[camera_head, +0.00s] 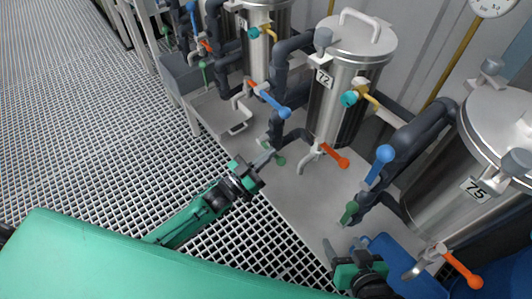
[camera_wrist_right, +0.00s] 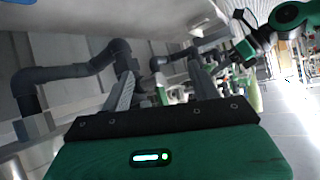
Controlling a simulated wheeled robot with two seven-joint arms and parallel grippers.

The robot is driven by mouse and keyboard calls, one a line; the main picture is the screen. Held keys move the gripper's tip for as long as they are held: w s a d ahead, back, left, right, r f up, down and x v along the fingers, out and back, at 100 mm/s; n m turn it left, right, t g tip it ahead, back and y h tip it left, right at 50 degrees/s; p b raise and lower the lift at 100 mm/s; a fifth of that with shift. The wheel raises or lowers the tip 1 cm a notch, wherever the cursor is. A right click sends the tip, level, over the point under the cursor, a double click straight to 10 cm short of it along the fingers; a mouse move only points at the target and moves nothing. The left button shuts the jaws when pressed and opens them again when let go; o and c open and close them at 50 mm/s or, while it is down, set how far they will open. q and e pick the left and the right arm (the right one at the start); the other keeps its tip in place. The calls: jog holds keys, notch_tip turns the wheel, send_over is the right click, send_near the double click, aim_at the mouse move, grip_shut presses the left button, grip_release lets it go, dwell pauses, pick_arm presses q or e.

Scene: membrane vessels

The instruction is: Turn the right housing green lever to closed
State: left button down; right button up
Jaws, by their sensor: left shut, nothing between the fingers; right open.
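The right housing (camera_head: 445,170) is a steel vessel labelled 75 at the right of the head view. Its green lever (camera_head: 349,212) hangs on the grey pipework at its lower left. My right gripper (camera_head: 346,246) is open, just below and in front of this lever, apparently apart from it. My left gripper (camera_head: 264,158) is shut and empty, close to the green lever (camera_head: 279,160) of the housing labelled 72 (camera_head: 340,100).
Blue levers (camera_head: 380,165) and orange levers (camera_head: 463,270) stick out around the housings. A blue container (camera_head: 395,262) is beside my right gripper. Grey pipes (camera_head: 425,130) crowd the space above. The grating floor (camera_head: 100,130) at left is clear.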

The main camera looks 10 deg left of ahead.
aim_at(267, 147)
pick_arm(q)
jog(key=shift+f+m, duration=0.15)
jog(key=shift+m, duration=0.35)
pick_arm(e)
jog(key=shift+a, duration=0.1)
pick_arm(q)
notch_tip(267, 147, up, 4)
jog(key=p, duration=0.3)
jog(key=shift+r+p, duration=0.2)
jog(key=shift+p, duration=0.1)
jog(key=v, duration=1)
jog(key=shift+f, duration=0.2)
pick_arm(e)
jog(key=s+d+g+h, duration=0.2)
jog(key=s+d+g, duration=0.2)
jog(key=d, duration=0.2)
jog(key=shift+s+d+r+h, duration=0.35)
jog(key=shift+h, duration=0.05)
